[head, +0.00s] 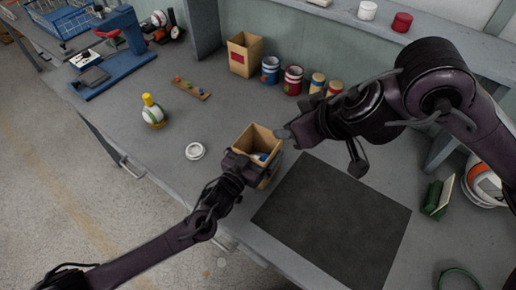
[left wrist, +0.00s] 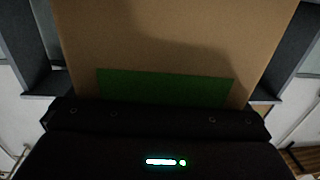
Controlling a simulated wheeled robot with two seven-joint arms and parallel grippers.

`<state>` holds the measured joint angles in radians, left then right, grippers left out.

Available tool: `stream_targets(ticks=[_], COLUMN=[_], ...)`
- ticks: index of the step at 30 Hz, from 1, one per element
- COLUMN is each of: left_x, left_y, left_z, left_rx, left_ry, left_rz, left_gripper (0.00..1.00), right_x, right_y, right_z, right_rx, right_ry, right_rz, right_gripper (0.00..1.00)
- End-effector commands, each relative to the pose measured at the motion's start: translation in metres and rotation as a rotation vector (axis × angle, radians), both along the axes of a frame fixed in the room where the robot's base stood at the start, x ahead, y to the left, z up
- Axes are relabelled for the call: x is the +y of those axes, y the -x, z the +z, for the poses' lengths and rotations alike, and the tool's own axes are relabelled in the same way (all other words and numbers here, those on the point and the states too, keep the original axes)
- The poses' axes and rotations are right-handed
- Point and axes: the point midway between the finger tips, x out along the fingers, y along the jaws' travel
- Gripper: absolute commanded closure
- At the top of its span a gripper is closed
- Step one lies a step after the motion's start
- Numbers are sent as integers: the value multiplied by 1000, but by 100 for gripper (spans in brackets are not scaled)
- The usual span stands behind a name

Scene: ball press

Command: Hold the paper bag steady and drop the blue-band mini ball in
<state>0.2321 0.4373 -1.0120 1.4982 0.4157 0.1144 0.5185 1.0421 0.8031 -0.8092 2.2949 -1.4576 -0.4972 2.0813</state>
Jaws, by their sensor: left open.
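An open-topped brown paper bag (head: 273,137) stands near the front edge of the bench, left of a dark mat. My left gripper (head: 247,163) is open at the bag's near side. In the left wrist view the bag wall (left wrist: 180,35) fills the middle, with a green label (left wrist: 165,85). The fingertips are hidden there. My right gripper (head: 288,133) is beside the bag's upper right rim. Its finger gap is unclear.
A dark mat (head: 335,225) lies to the right of the bag. A white ring-like lid (head: 195,151) and a bottle with a yellow top (head: 153,110) are to the left. Another paper bag with a red label (head: 244,55) and several cans stand behind. A blue press (head: 115,50) is at the back left.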

Motion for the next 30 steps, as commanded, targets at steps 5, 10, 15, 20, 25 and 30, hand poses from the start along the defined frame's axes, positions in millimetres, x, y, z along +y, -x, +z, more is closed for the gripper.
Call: stream_targets(ticks=[5,10,15,20,25,30], left_x=[0,0,2,14,34,51], left_y=[0,0,3,22,54,82], left_z=[0,0,-1,-2,-2,-1], left_rx=[0,0,1,4,4,3], left_ry=[0,0,-1,-1,0,-2], left_rz=[0,0,0,0,-1,0], left_gripper=[0,0,0,0,0,0], right_x=[0,0,0,0,0,0], right_y=[0,0,0,0,0,0], right_z=[0,0,0,0,0,0], right_rx=[0,0,0,0,0,0], right_ry=[0,0,0,0,0,0], right_rz=[0,0,0,0,0,0], right_gripper=[51,51,51,51,51,51])
